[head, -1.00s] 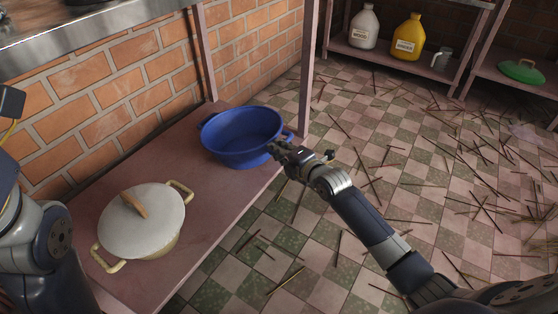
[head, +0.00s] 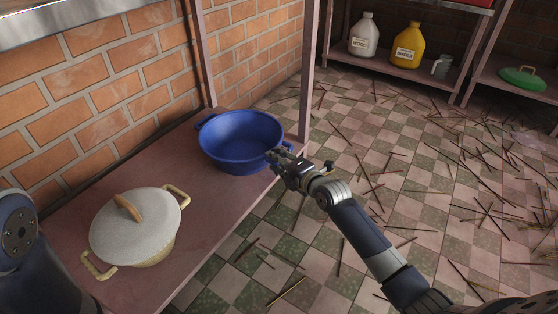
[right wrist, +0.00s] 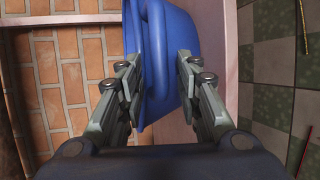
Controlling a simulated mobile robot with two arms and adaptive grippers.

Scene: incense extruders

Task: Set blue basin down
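The blue basin (head: 240,140) sits upright on the low pinkish shelf (head: 215,200), near its far right end. My right gripper (head: 276,156) is at the basin's near right side, by its rim and handle; I cannot tell whether it touches. In the right wrist view the gripper (right wrist: 157,75) has its fingers apart, with part of the basin (right wrist: 165,50) showing between and beyond them. No rim is seen pinched between the fingertips. My left arm shows at the left edge, but its gripper is out of view.
A lidded cream pot (head: 135,230) stands on the same shelf, nearer to me. A shelf post (head: 308,75) rises close behind the basin. Brick wall lies left. Thin sticks litter the checkered floor (head: 400,190). White (head: 362,38) and yellow (head: 406,45) jugs stand on a back shelf.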

